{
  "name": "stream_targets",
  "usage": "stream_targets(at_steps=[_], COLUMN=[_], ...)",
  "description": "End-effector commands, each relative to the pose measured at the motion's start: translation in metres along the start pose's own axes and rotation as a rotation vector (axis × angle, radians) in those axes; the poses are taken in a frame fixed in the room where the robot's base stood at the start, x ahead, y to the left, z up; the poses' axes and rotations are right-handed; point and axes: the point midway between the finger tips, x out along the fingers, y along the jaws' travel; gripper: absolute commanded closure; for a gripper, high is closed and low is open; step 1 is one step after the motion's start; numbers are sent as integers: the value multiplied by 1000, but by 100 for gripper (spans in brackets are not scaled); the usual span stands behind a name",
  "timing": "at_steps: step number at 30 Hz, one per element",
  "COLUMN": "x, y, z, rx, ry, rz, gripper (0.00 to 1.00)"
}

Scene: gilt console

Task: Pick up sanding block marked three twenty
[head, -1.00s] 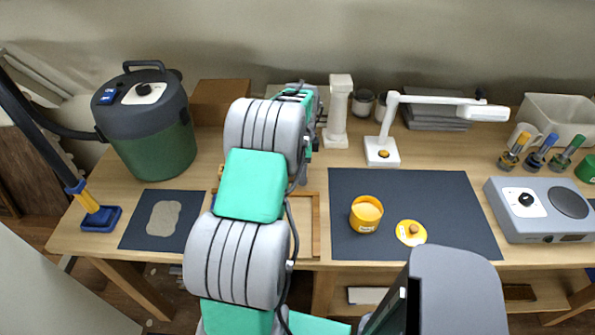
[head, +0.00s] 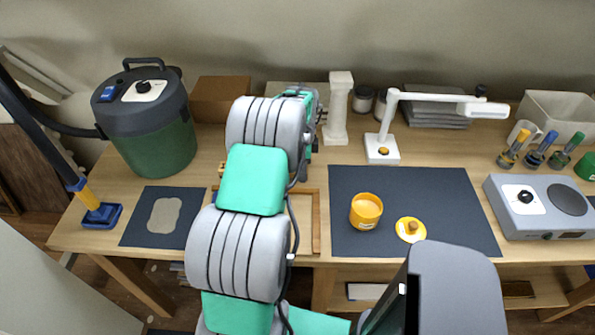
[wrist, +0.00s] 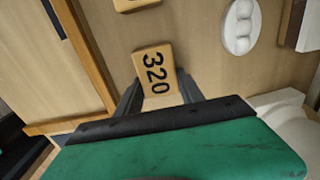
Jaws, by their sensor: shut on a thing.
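The sanding block (wrist: 153,72) is a small tan block with a black "320" on its face, seen in the wrist view. My gripper (wrist: 158,88) is shut on it, with one dark finger along each side and the number facing the camera. The wooden bench top is behind the block; I cannot tell whether the block touches it. In the head view my arm hides the block and the fingertips.
Another tan block (wrist: 135,4) is cut off at the wrist view's top edge. A wooden-edged tray (head: 316,225) lies beside my arm. A white lamp (head: 382,150), white pillar (head: 338,108) and green canister (head: 160,140) stand nearby. The dark mat (head: 420,190) holds a yellow pot (head: 366,212).

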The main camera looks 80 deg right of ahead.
Motion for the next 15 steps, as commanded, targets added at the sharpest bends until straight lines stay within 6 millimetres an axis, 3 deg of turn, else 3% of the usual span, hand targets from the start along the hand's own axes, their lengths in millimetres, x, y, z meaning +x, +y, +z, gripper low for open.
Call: stream_targets(at_steps=[4,15], x=[0,-8], y=[0,-1], z=[0,0], rx=[0,0], ry=[0,0], rz=[0,-3], gripper=[95,96])
